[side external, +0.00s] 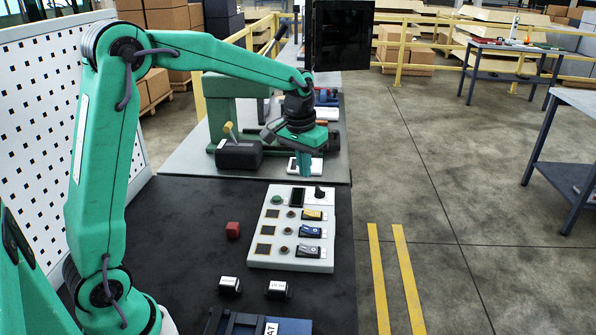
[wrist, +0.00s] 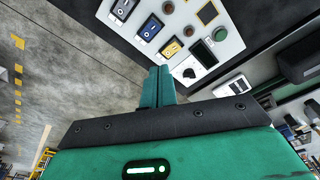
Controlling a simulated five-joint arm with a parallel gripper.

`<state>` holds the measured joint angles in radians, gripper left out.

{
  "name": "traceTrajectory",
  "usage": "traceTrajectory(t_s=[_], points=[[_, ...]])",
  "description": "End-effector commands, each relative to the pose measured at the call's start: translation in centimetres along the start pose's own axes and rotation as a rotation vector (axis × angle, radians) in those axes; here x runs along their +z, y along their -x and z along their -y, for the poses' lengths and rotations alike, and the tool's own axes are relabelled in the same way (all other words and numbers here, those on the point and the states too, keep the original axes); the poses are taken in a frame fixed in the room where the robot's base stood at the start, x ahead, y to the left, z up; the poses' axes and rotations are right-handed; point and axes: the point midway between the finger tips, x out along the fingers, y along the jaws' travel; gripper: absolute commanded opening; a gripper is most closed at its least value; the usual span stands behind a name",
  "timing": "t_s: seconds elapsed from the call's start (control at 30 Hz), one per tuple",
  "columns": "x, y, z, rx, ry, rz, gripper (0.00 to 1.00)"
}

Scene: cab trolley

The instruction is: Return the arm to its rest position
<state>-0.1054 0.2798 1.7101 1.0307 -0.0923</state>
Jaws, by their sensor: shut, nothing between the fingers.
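My green arm reaches out over the bench in the side external view. My gripper (side external: 304,163) hangs pointing down beyond the far end of the white control panel (side external: 262,256), near the grey bench surface. In the wrist view my gripper (wrist: 159,72) has its two green fingers together with nothing between them. The control panel (wrist: 226,38) shows there just past the fingertips, with its rocker switches, round buttons and black knob. I cannot tell the exact gap between the fingertips and the surface below.
A dark box with a yellow-tipped lever (side external: 238,155) stands left of my gripper. A black screen (side external: 342,35) stands behind. The aisle floor at right is clear.

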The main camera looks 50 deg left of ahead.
Motion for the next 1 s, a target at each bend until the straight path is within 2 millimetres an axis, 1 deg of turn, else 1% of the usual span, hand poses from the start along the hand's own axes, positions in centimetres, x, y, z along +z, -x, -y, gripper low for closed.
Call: traceTrajectory(t_s=[0.03, 0.2, 0.3, 0.5, 0.73, 1.0], points=[[0.8, 1.1, -0.1, 0.002, -0.008, -0.017, 0.0], [3.7, 3.7, -0.5, 0.008, -0.033, -0.063, 0.0], [5.4, 5.0, -0.6, 0.012, -0.047, -0.091, 0.0], [9.1, 7.1, -0.7, 0.019, -0.077, -0.145, 0.0], [13.4, 8.6, -0.7, 0.027, -0.109, -0.209, 0.0], [18.4, 9.2, -0.6, 0.038, -0.149, -0.284, 0.0]])
